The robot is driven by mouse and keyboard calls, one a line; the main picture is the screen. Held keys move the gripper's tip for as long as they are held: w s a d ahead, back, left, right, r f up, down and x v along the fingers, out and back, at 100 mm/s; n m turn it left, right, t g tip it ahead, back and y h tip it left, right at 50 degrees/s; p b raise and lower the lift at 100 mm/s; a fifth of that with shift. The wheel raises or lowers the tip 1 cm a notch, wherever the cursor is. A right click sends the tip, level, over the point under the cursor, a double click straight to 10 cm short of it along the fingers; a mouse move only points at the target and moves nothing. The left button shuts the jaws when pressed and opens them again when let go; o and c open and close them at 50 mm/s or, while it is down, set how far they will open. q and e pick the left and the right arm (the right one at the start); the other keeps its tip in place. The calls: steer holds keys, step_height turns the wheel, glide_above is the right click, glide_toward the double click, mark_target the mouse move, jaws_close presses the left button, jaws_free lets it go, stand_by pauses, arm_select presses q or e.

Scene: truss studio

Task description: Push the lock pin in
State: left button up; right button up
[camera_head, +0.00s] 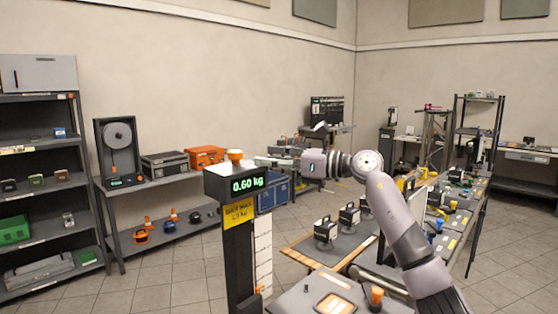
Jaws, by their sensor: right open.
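A dark post (238,255) stands in front of me with a green "0.60 kg" display (247,184) and a yellow label. An orange knob (235,154) sits on top of the display head. A smaller orange piece (259,290) shows low on the post's right side. I cannot tell which orange part is the lock pin. My right gripper (268,160) points left, its fingers just right of the orange knob in the picture; it is open and holds nothing that I can see. Its distance to the post is unclear. My left gripper is not in view.
A grey surface with an orange-framed pad (335,304) and an orange-topped knob (376,295) lies at the bottom, beside my right arm. A bench with several dark lantern-like units (325,231) stands behind. Shelves (40,185) are at left. Floor left of the post is clear.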

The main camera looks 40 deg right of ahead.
steer(key=shift+v, duration=1)
